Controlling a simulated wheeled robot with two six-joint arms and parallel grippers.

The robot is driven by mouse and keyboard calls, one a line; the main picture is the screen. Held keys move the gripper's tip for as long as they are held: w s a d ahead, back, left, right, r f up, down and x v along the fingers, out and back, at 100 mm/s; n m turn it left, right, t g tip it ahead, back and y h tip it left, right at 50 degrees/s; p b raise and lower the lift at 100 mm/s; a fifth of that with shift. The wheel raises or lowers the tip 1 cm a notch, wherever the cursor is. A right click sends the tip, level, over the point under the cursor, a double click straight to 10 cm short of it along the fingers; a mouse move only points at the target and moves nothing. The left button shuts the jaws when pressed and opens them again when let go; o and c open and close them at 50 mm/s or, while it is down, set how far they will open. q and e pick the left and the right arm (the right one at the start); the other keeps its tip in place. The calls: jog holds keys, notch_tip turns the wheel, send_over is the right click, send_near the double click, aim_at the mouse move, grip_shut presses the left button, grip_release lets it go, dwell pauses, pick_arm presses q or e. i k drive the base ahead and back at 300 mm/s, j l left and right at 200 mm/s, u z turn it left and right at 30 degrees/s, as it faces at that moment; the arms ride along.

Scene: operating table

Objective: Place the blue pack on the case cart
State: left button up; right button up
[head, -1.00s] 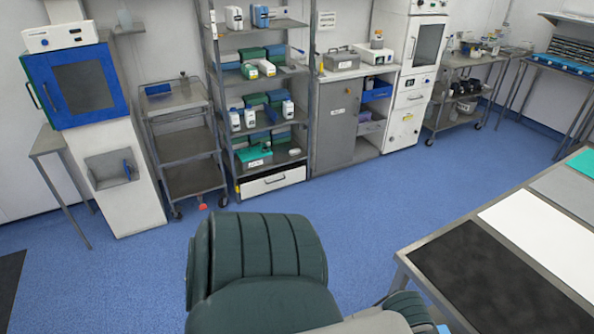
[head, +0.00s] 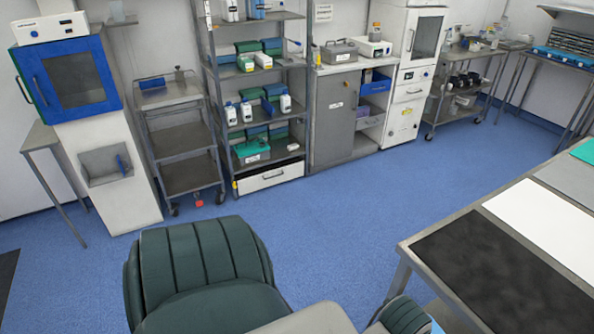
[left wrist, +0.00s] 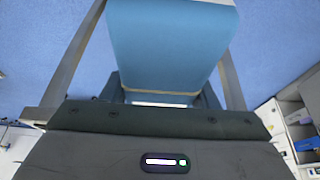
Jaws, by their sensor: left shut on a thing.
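The blue pack (left wrist: 170,45) is a light blue block with a thin pale band near its lower end, large in the left wrist view. My left gripper (left wrist: 165,75) is shut on it, with a grey finger along either side; the pack's far end is cut off by the picture's top edge. The grey wheeled cart (head: 184,140) at the left of the head view, with three levels, looks like the case cart. A blue item and a small grey container stand on its top. My right gripper is in neither view.
A blue-doored cabinet (head: 68,78) stands left of the cart, and a loaded shelf rack (head: 257,120) stands right of it. A table with a black mat (head: 500,270) is at the lower right. The blue floor (head: 310,225) before the cart is open.

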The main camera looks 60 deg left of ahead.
aim_at(165, 95)
jog(key=j+u, duration=0.4)
jog(key=i+j+u, duration=0.1)
jog(key=j+u, duration=0.3)
jog(key=i+j+u, duration=0.1)
jog(key=j+u, duration=0.15)
jog(key=u, duration=0.15)
jog(key=i+j+u, duration=0.15)
jog(key=u, duration=0.25)
jog(key=i+j+u, duration=0.2)
jog(key=i+j, duration=0.5)
jog(key=i+j+u, duration=0.25)
jog(key=i+j, duration=0.45)
jog(key=i, duration=0.05)
